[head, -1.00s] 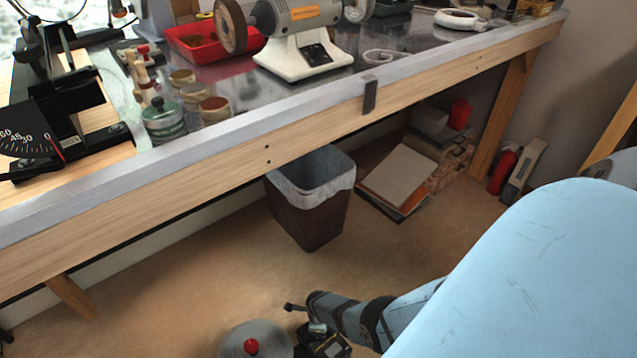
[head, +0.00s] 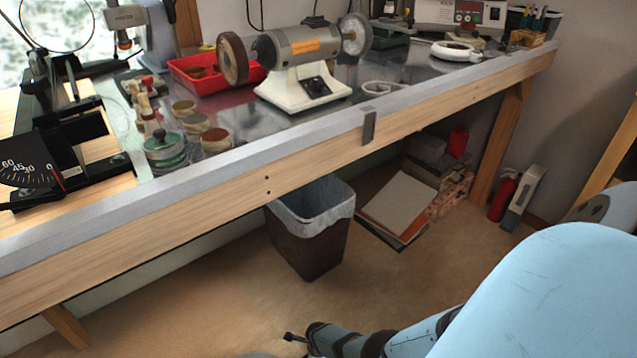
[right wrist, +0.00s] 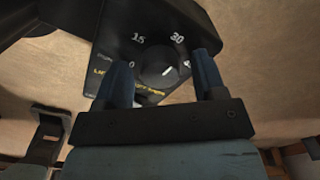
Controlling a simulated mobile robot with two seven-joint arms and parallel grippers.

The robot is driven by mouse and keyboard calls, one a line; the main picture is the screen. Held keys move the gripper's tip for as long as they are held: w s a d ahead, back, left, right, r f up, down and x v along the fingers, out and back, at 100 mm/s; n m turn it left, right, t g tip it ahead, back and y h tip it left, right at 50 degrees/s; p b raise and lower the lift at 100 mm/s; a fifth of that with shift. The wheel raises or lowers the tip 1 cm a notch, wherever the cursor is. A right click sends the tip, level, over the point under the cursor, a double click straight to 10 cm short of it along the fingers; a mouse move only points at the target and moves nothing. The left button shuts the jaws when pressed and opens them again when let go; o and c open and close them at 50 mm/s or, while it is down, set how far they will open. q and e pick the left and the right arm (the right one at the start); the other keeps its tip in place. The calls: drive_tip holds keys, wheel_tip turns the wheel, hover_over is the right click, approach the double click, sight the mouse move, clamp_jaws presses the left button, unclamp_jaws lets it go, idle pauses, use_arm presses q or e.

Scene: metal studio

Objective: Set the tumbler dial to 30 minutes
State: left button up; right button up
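The tumbler's black control panel (right wrist: 150,38) fills the upper middle of the right wrist view. It carries printed numbers, with 0 at the left, 15 at the upper left and 30 at the upper right. The dial (right wrist: 159,74) is a dark round knob with a short light mark pointing to the upper right; its exact setting is hard to read. My right gripper (right wrist: 164,76) is open, its two blue fingers apart on either side of the dial; contact is not clear. In the head view the tumbler is almost wholly below the picture. My left gripper is not in view.
A workbench edge (head: 270,166) runs across the head view, bearing a bench grinder (head: 300,60), a red tray (head: 190,72) and small jars. A bin (head: 312,232) stands under it. A red extinguisher (head: 503,195) stands at right. The floor in front is mostly clear.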

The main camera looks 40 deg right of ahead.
use_arm(q)
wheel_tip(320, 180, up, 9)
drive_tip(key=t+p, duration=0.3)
drive_tip(key=p, duration=0.4)
use_arm(e)
wheel_tip(320, 180, up, 7)
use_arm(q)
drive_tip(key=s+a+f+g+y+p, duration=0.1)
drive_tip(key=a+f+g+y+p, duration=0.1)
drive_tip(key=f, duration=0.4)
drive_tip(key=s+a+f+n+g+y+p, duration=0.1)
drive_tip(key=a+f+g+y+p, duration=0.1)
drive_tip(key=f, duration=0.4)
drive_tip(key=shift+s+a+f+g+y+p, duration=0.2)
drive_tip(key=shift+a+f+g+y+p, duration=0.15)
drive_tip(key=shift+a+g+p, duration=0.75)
use_arm(e)
wheel_tip(320, 180, up, 7)
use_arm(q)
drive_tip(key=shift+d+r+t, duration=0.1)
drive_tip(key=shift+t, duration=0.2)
